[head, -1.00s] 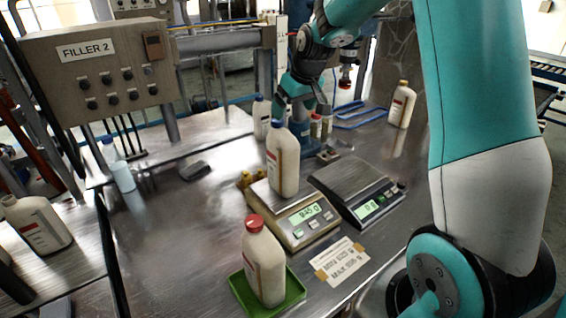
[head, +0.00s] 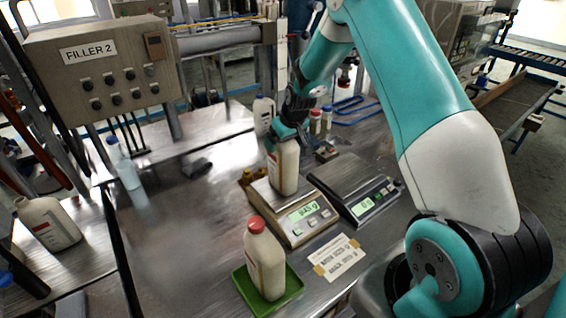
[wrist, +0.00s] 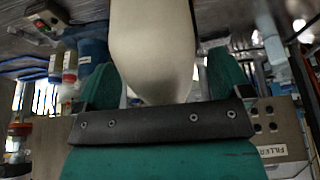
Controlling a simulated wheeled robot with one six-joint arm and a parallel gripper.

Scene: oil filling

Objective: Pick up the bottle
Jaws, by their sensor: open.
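A cream bottle (head: 285,172) stands upright on the left scale (head: 297,226) in the head view. My gripper (head: 285,137) is at its top and hides the cap. In the wrist view the bottle (wrist: 153,45) fills the space between the two green fingers of my gripper (wrist: 162,72). The fingers are open, one on each side of it; I cannot tell whether either touches. A second cream bottle (head: 264,262), with a red cap, stands upright on a green tray (head: 290,297) at the front.
An empty second scale (head: 351,180) stands just right. A paper label (head: 338,258) lies in front. A white bottle (head: 263,115) and small red-capped bottles (head: 315,121) stand behind. A clear bottle (head: 128,172) stands left.

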